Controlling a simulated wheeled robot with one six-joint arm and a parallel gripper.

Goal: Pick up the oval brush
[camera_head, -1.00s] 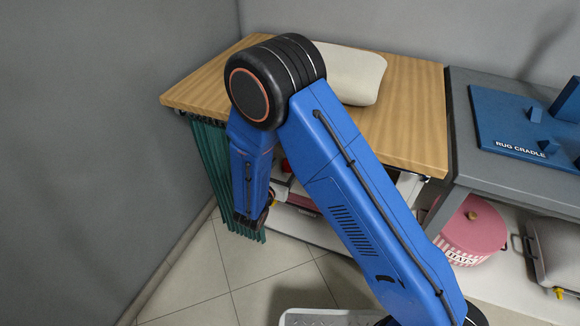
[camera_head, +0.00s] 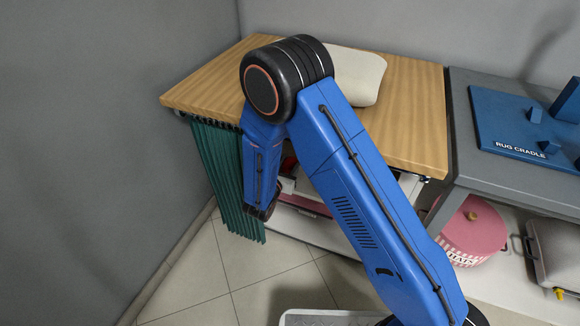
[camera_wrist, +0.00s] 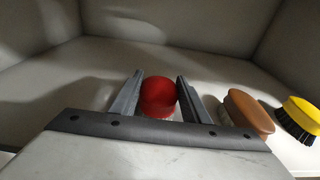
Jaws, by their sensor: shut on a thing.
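In the wrist view, my gripper (camera_wrist: 159,90) has its two fingers on either side of a red, rounded object (camera_wrist: 158,95), closed on it. Further right is a yellow brush (camera_wrist: 301,119) with dark bristles. In the head view my arm hides the gripper.
A wooden-topped table (camera_head: 413,110) carries a cream pad (camera_head: 357,77). A green curtain (camera_head: 218,170) hangs at its left, and a shelf (camera_head: 305,228) lies under it. A grey table (camera_head: 458,135) with a blue rug cradle (camera_head: 500,115) and a pink basket (camera_head: 475,235) are at right.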

